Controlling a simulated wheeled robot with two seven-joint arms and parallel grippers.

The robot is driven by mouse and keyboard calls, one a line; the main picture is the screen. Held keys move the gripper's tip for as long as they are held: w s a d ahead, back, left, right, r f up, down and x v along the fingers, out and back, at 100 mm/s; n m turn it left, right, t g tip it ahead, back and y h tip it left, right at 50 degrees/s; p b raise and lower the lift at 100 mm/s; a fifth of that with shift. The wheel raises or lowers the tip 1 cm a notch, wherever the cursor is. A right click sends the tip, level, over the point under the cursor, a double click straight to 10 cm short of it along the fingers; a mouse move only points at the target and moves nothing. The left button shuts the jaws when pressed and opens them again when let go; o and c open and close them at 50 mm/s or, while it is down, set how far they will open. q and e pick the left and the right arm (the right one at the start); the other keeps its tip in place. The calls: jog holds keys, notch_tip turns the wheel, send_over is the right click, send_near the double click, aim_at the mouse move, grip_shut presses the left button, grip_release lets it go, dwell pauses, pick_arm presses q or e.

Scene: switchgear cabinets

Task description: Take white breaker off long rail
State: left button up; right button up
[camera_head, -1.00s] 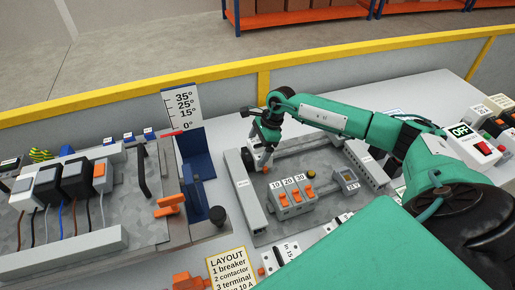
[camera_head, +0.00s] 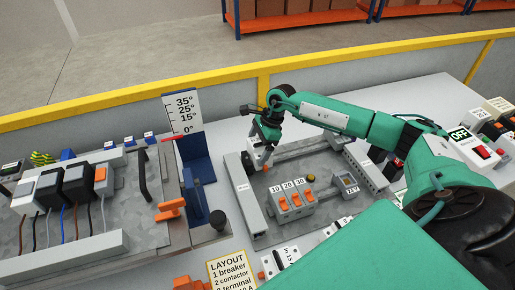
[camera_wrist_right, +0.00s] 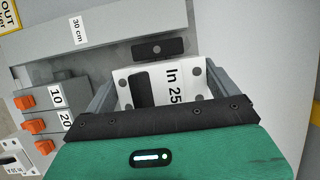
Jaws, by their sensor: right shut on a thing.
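A white breaker marked "In 25" (camera_wrist_right: 172,88) sits between the two grey fingers of my right gripper (camera_wrist_right: 160,90) in the right wrist view. The gripper is shut on it. In the head view my right gripper (camera_head: 262,150) is at the far left corner of the grey panel, and the breaker is a small pale shape mostly hidden below it. A grey bar labelled "30 cm" (camera_wrist_right: 110,35) runs beside the breaker in the wrist view, with a dark plate (camera_wrist_right: 160,48) close by. I cannot tell whether the breaker still touches the rail. My left gripper is not in view.
Grey breakers with orange levers, marked 10, 20 and 30 (camera_head: 290,203), stand on the panel near the gripper. A blue bracket with an angle scale (camera_head: 184,112) stands left of the panel. A wired unit (camera_head: 65,190) fills the left side.

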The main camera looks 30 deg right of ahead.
jog(key=shift+r+p, duration=0.4)
jog(key=shift+r, duration=0.95)
